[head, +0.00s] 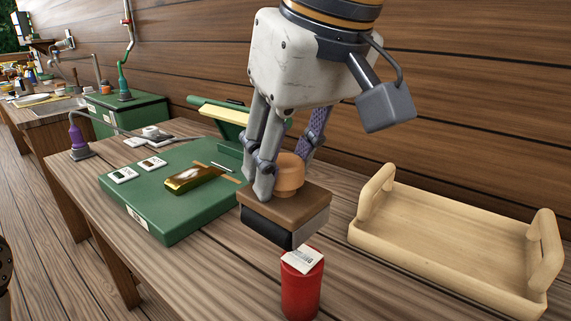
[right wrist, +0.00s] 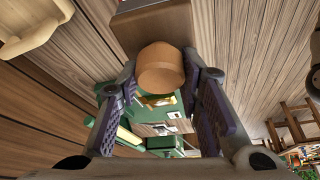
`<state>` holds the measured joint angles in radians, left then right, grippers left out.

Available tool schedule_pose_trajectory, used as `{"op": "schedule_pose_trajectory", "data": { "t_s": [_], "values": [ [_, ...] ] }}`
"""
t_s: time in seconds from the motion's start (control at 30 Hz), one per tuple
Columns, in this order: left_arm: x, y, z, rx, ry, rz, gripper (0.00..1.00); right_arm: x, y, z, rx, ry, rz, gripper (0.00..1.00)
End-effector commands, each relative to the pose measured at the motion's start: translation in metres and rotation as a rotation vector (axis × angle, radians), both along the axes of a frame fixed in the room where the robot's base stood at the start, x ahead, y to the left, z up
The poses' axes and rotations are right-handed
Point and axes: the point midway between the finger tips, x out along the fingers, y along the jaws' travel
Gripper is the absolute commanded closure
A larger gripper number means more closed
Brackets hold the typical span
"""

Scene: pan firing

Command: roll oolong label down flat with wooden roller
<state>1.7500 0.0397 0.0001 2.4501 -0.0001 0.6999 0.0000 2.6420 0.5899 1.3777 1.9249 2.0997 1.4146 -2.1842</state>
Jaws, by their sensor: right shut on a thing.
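My right gripper (head: 284,168) is shut on the round wooden knob (head: 290,172) of a block-shaped tool (head: 283,205) with a brown top and a black lower part. The knob (right wrist: 162,68) shows between the fingers in the right wrist view. I cannot make out a roller cylinder; the tool's underside is hidden. A red canister (head: 300,294) stands upright near the table's front, just below the tool in the picture. A white printed label (head: 303,259) lies on its top, looking slightly tilted. I cannot tell whether the tool touches it. My left gripper is not in view.
A pale wooden tray (head: 430,244) with two raised handles stands at the right. A green board (head: 150,222) with a gold packet (head: 193,180) and small cards lies to the left. A purple tool (head: 78,139) stands beyond it. Plank walls close the back.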

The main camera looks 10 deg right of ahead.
Motion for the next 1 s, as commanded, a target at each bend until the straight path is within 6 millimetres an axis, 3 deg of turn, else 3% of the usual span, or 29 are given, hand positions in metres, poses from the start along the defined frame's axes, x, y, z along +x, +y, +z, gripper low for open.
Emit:
{"op": "schedule_pose_trajectory", "data": {
  "t_s": [0.27,0.7,1.0],
  "values": [
    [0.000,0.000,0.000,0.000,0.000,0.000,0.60,0.000,0.000,-0.007,0.000,-0.002,-0.004,1.00],
    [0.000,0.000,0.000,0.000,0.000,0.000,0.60,0.000,0.000,-0.056,0.000,-0.003,-0.005,1.00],
    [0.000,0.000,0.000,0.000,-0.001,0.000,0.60,0.000,0.000,-0.060,0.000,-0.003,-0.005,1.00]
  ]
}}
